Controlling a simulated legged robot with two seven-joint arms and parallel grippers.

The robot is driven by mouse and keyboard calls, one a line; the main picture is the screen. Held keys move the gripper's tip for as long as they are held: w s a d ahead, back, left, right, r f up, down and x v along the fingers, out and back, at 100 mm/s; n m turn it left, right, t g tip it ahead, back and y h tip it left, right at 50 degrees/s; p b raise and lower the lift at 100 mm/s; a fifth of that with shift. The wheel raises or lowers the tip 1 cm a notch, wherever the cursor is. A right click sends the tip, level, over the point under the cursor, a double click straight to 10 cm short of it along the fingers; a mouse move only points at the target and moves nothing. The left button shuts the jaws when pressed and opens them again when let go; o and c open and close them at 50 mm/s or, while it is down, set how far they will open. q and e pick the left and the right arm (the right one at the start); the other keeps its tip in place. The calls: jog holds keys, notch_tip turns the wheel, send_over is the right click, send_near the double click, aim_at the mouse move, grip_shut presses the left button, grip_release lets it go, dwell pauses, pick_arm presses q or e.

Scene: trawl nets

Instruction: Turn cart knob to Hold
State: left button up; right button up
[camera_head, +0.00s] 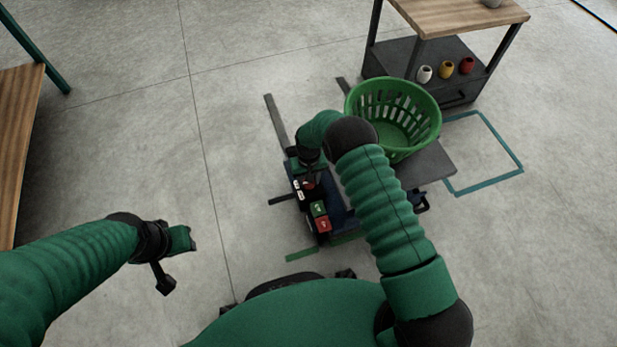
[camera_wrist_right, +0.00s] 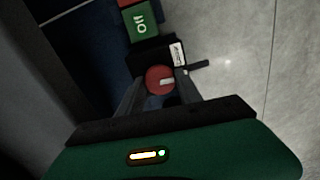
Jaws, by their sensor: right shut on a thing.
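The cart (camera_head: 427,168) stands ahead of me with a control panel at its left end. The round red knob (camera_wrist_right: 154,78) sits between the two fingers of my right gripper (camera_wrist_right: 160,88), which is shut on it. A pale pointer mark on the knob points right in the wrist view. A white label (camera_wrist_right: 177,54) with small, unreadable text is beside the knob. My right arm partly hides the cart in the head view. My left gripper (camera_head: 180,240) is over bare floor at the left, apart from the cart; its fingers are unclear.
A green button (camera_head: 319,208) and a red button (camera_head: 323,225) sit on the panel near the knob. A green basket (camera_head: 405,147) is on the cart. A wooden-topped table (camera_head: 460,18) with small jars stands behind. A wooden surface (camera_head: 18,130) is far left.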

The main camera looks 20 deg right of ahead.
jog(key=m+p, duration=0.1)
jog(key=m, duration=0.3)
jog(key=shift+m, duration=0.3)
jog(key=shift+m+p, duration=0.3)
jog(key=shift+m, duration=1.4)
jog(key=o, duration=1.4)
jog(key=shift+c, duration=0.2)
notch_tip(320, 180, up, 17)
jog(key=p, duration=0.7)
jog(key=shift+f+p, duration=0.15)
jog(key=shift+p, duration=0.2)
